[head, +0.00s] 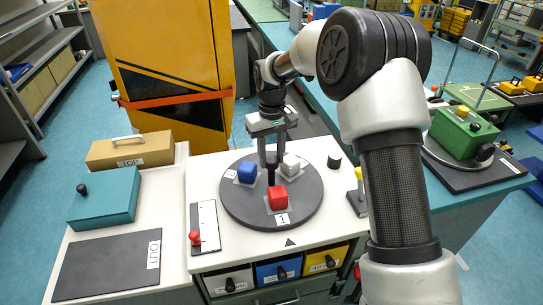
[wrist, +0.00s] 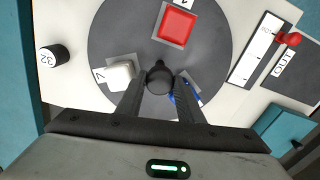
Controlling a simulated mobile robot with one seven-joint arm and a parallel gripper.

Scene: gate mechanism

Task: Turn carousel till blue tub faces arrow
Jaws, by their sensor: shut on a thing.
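The dark round carousel (head: 240,205) lies on a white counter and bears three tubs. The red tub (head: 278,198) is at the front, in line with the black arrow (head: 290,242) on the counter. The blue tub (head: 247,172) is at the back left and the white tub (head: 291,165) at the back right. My gripper (head: 271,163) is over the carousel's middle, shut on the dark centre knob (wrist: 160,77). In the wrist view the blue tub (wrist: 188,93) is mostly hidden behind a finger.
A slider plate with a red knob (head: 195,238) lies left of the carousel. A black cylinder (head: 334,160) and a yellow-topped lever (head: 359,175) stand to its right. Blue, white and yellow drawers (head: 278,270) are below. A teal box (head: 103,198) sits at left.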

